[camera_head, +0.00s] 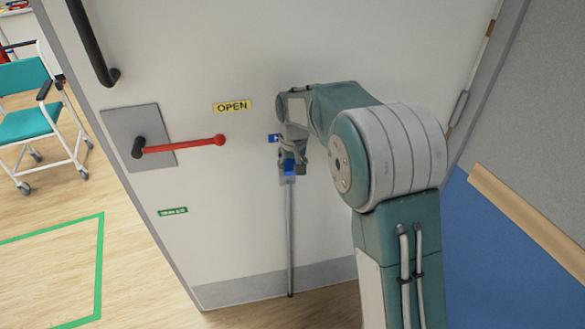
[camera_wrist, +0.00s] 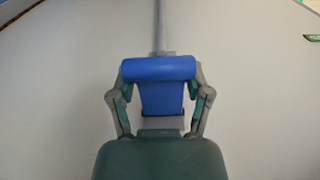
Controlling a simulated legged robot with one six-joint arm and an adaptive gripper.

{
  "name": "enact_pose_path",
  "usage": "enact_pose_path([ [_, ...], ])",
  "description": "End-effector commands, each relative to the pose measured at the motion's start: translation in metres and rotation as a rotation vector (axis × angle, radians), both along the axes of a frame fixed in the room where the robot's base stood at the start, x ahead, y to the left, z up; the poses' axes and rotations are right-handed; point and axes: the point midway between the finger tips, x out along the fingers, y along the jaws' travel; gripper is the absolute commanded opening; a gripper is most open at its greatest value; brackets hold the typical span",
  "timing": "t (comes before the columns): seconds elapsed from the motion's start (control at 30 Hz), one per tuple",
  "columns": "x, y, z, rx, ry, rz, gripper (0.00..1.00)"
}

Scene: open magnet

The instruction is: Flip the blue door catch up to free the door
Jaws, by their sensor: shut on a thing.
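The blue door catch (camera_wrist: 160,90) fills the middle of the wrist view, a wide rounded bar with a narrower plate joined to it. My gripper (camera_wrist: 160,76) is shut on it, with one finger at each side of the blue bar. In the head view my gripper (camera_head: 290,147) is close to the white door (camera_head: 235,60), and blue parts of the catch (camera_head: 289,168) show around it. A grey vertical rod (camera_head: 290,235) runs from the catch down to the floor. My arm hides part of the door.
A red lever (camera_head: 190,146) sticks out from a grey plate left of the catch, under a yellow OPEN label (camera_head: 232,106). A black handle (camera_head: 92,40) is higher up. A teal wheeled chair (camera_head: 28,110) stands at the left.

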Motion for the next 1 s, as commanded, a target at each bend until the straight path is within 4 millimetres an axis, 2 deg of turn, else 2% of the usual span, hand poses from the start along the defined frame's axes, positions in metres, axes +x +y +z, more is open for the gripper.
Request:
enact_pose_path([
  [0.17, 0.001, 0.001, 0.003, 0.003, -0.009, -0.002, 0.03],
  [0.2, 0.001, 0.001, 0.003, 0.003, -0.009, -0.002, 0.72],
  [0.27, 0.001, 0.001, 0.003, 0.003, -0.009, -0.002, 0.99],
  [0.77, 0.001, 0.000, 0.005, 0.002, -0.006, -0.001, 1.00],
  [0.87, 0.001, 0.001, 0.016, 0.002, -0.007, -0.001, 1.00],
  [1.0, -0.001, 0.001, 0.044, 0.002, -0.009, -0.001, 1.00],
])
